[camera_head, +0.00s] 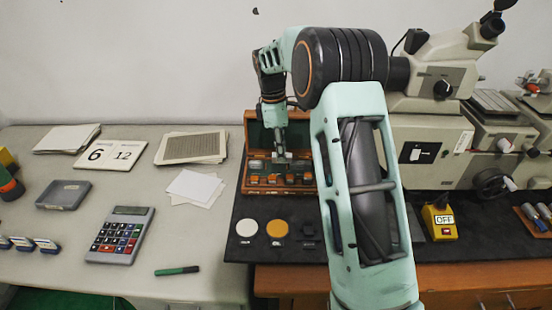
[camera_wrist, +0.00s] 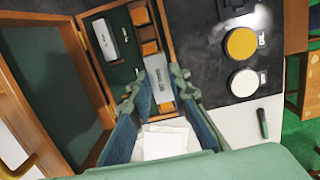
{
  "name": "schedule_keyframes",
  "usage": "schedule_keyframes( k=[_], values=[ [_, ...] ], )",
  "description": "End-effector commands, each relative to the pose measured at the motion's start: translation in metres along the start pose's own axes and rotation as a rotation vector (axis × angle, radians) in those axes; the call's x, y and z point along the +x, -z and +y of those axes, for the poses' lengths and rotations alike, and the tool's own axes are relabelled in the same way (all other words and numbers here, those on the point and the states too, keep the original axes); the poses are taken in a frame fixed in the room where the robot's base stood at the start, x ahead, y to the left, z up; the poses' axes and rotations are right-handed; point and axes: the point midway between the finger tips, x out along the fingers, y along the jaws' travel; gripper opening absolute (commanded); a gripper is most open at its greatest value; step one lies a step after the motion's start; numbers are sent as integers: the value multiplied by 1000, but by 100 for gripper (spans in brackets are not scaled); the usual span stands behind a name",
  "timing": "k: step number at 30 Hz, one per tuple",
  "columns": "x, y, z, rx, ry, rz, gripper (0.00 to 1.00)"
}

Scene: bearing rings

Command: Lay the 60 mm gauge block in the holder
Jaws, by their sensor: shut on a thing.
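My gripper (camera_wrist: 154,90) is shut on a grey gauge block (camera_wrist: 159,78), just at the open wooden case. Dark marking shows on the block's face, but I cannot read its size. In the head view my gripper (camera_head: 282,152) is over the case (camera_head: 246,180). The case has a green-lined lid and small orange-brown wooden supports; in the wrist view its rim (camera_wrist: 84,38) is at the upper left. Another pale grey block (camera_wrist: 104,40) lies in it. I cannot tell whether the held block touches the case, nor which part is the holder.
White (camera_head: 247,228) and yellow (camera_head: 277,229) discs and a small black item (camera_head: 309,229) lie on the dark mat in front of the case. White papers (camera_head: 193,187) and a calculator (camera_head: 120,235) are to the left. A large microscope-like instrument (camera_head: 425,135) stands right.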

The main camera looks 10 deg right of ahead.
Motion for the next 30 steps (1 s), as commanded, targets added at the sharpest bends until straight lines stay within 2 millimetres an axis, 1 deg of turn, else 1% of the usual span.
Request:
schedule_keyframes(
  k=[1, 8, 15, 19, 30],
  values=[
    [2, 2, 8, 0, 0, 0, 0],
    [16, 10, 41, 1, 1, 0, 0],
    [45, 19, 67, 1, 0, 0, 0],
    [58, 23, 77, 0, 0, 0, 0],
    [72, 27, 88, 0, 0, 0, 0]
  ],
)
